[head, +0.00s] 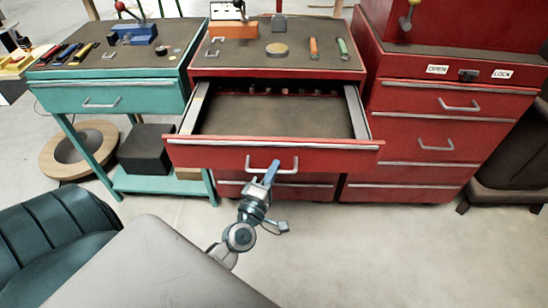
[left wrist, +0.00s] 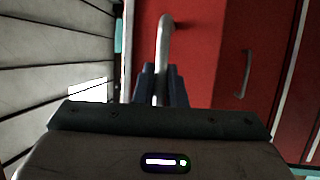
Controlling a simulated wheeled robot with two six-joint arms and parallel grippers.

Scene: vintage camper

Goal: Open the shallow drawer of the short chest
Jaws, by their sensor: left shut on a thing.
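The short red chest (head: 331,65) stands in the middle of the head view. Its shallow top drawer (head: 225,153) is pulled well out, and the inside shows a bare brown liner. My left gripper (head: 271,172) is in front of the drawer, shut on its metal bar handle (head: 289,170). In the left wrist view, the handle (left wrist: 164,45) runs down between the two dark fingers (left wrist: 161,85) against the red drawer front. My right gripper is not in view.
A teal cart (head: 105,95) stands left of the chest and a taller red cabinet (head: 440,130) right of it. Tools lie on the chest top. A teal seat (head: 45,240) is at the lower left. The floor (head: 400,250) at the lower right is clear.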

